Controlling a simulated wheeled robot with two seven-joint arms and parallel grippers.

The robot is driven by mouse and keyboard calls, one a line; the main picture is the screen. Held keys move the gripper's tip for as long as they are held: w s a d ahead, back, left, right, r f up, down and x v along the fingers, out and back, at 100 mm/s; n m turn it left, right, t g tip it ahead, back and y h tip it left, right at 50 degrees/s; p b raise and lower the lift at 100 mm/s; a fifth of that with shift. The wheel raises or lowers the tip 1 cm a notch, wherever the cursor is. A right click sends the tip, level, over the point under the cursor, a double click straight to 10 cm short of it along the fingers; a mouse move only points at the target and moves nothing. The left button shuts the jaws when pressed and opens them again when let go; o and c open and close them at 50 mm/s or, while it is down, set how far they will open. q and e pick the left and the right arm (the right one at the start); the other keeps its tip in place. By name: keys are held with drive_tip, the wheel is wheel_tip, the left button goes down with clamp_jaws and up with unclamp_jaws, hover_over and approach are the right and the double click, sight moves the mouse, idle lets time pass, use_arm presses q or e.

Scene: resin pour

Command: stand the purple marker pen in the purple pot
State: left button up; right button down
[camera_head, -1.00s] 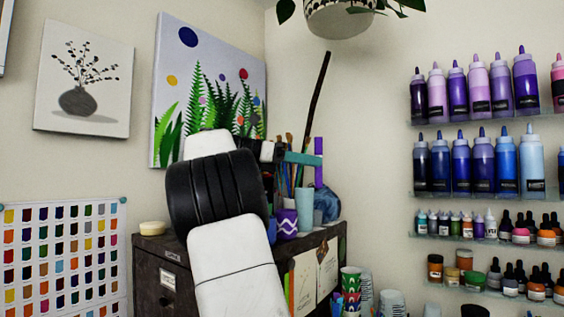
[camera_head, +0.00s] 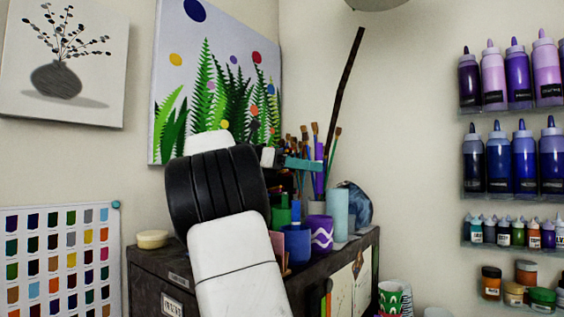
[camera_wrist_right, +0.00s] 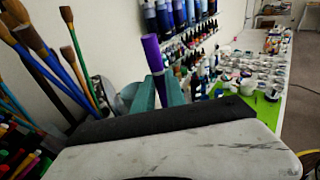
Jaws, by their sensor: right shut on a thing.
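The purple marker pen (camera_head: 319,177) is held upright in my right gripper (camera_head: 318,164), whose teal fingers are shut on it. In the right wrist view the pen (camera_wrist_right: 152,52) rises between the teal fingers (camera_wrist_right: 158,92). The purple pot (camera_head: 320,240) with a white zigzag stands on the dark cabinet, below the pen in the head view. The pen's lower end shows above the pot's rim; how near it is in depth I cannot tell. The pot cannot be made out in the right wrist view. My left gripper is not in view.
A blue pot (camera_head: 296,244) stands left of the purple pot and a light blue cylinder (camera_head: 338,214) right of it. Several paintbrushes (camera_head: 313,135) rise close behind my gripper. A round cream tub (camera_head: 152,239) sits at the left of the cabinet top (camera_head: 145,257).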

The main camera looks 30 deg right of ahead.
wheel_tip(320, 180, down, 11)
drive_tip(key=shift+r, duration=0.15)
idle(0.9)
drive_tip(key=c, duration=1.3)
unclamp_jaws()
drive_tip(key=v, duration=0.7)
drive_tip(key=shift+a, duration=0.4)
drive_tip(key=shift+w, duration=0.15)
